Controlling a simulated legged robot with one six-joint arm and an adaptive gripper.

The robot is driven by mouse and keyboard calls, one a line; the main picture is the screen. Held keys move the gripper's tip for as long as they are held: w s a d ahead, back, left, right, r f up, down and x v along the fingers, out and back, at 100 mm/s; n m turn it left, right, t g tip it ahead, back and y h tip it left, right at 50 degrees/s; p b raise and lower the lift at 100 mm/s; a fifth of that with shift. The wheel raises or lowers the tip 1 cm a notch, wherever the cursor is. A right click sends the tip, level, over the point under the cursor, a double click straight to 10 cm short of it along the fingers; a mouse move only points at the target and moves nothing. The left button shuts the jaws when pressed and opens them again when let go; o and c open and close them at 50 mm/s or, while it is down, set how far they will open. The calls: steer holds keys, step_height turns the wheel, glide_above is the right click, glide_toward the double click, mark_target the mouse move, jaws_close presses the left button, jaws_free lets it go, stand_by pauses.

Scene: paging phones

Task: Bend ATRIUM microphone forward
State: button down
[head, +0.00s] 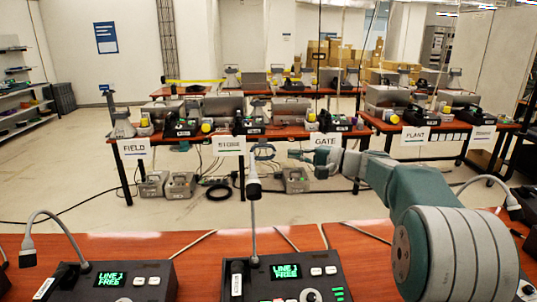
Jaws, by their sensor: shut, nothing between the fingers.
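Paging phones stand on the red-brown near desk, and none shows a readable ATRIUM label.
Beyond a floor gap, far tables (275,133) carry several devices and signs such as FIELD (135,149), GATE (327,140) and PLANT (415,136). Grey boxes (180,185) and cables lie on the floor. Shelves (15,85) stand at left.

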steer(key=a, duration=0.9)
steer(key=shift+w, duration=0.45)
steer(key=shift+s+a, duration=0.1)
steer(key=s+f+n+y, duration=0.1)
steer(key=s+f+n, duration=0.1)
steer(key=s, duration=0.8)
steer(key=s+f+n+y, duration=0.1)
steer(key=s+f+n, duration=0.2)
steer(key=s, duration=0.7)
steer(key=shift+s+d+f+t+y, duration=0.2)
steer(key=shift+s+f+t+y, duration=0.15)
steer(key=shift+f, duration=0.3)
